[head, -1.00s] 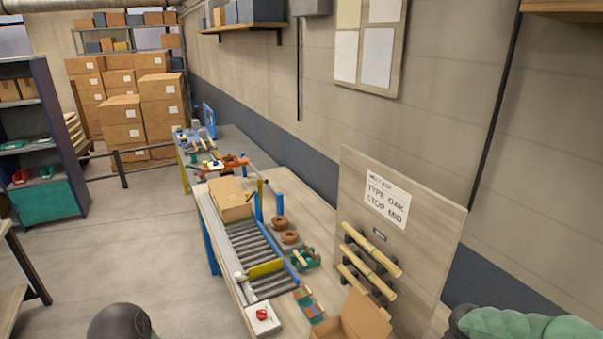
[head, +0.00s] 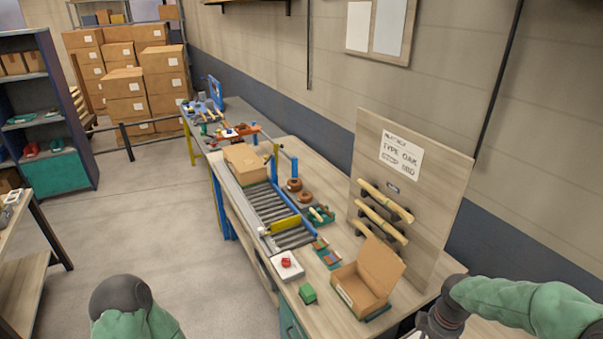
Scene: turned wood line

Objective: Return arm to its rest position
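My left arm (head: 125,300) shows only as a dark rounded joint and green sleeve at the bottom left; its gripper is out of view. My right arm (head: 520,302) comes in at the lower right, with a green link and a dark wrist (head: 443,318) at the bench's front right. The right gripper's fingers are cut off by the bottom edge, so I cannot see whether it holds anything.
A board (head: 425,165) holds turned wood pieces (head: 383,222).

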